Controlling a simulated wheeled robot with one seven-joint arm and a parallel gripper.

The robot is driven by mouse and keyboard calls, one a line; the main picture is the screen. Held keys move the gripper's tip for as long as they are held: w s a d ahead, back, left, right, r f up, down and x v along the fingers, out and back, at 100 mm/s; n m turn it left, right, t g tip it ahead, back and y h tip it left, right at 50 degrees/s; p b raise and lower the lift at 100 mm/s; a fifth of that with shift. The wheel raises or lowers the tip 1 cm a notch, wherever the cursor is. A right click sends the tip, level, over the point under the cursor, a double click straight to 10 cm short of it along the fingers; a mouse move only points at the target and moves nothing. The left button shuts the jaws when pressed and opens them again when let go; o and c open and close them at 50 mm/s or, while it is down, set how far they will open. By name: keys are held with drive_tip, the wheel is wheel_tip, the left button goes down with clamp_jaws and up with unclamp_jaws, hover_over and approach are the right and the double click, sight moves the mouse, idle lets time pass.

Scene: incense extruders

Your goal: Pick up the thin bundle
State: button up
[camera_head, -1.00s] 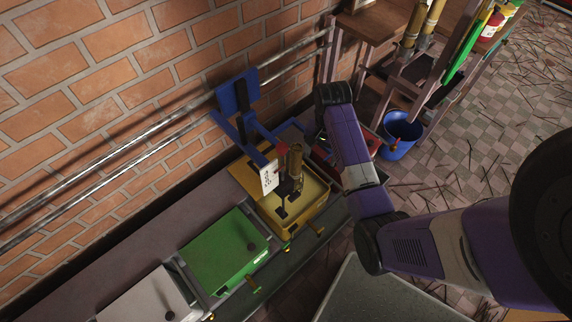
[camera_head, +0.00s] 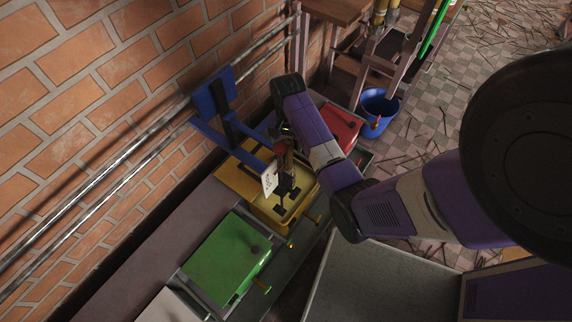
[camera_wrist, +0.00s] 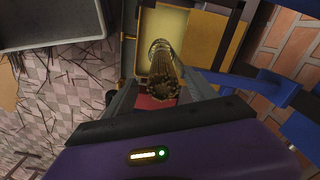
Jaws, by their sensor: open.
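A bundle of thin brown sticks (camera_wrist: 163,85) stands end-on to the camera in the wrist view, its cut ends facing me. In the head view it is mostly hidden by my gripper, above the yellow box (camera_head: 232,178). A white tag with dark marks (camera_head: 269,179) hangs beside it. My gripper (camera_wrist: 165,95) is open. Its dark fingers show on the left and right of the bundle in the wrist view; whether they touch it I cannot tell. In the head view my gripper (camera_head: 284,145) is at the bundle's upper end.
A blue bracket (camera_head: 213,99) stands close behind, by the brick wall and metal pipes. A green-lidded box (camera_head: 222,258) is in front on the bench and a red-lidded one (camera_head: 340,125) beyond. A blue bucket (camera_head: 378,108) stands on the stick-strewn floor.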

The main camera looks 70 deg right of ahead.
sight(287, 165)
drive_tip(key=shift+w+d+f, duration=0.1)
drive_tip(key=shift+w+f, duration=0.1)
drive_tip(key=shift+f, duration=1.7)
clamp_jaws()
